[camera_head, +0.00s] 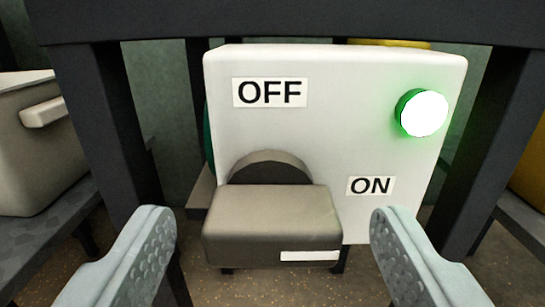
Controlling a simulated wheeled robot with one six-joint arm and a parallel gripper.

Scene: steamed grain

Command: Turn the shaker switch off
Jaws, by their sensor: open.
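The shaker switch is a white box (340,130) with an OFF label (270,93) at its upper left and an ON label (370,186) at its lower right. A grey-brown lever handle (270,222) sticks out from a dark round hub (268,168) at the lower left of the box. A white strip on the handle's front points toward the right, the side of the ON label. A round green lamp (423,112) glows at the upper right. My gripper (272,222) is open. Its two grey fingers stand left and right of the handle, apart from it.
Dark posts (490,130) flank the box, with a dark beam (290,22) across the top. A beige container (35,150) with a handle stands on a grey shelf (50,225) at the left. A yellow object (532,165) shows at the right edge. Speckled floor lies below.

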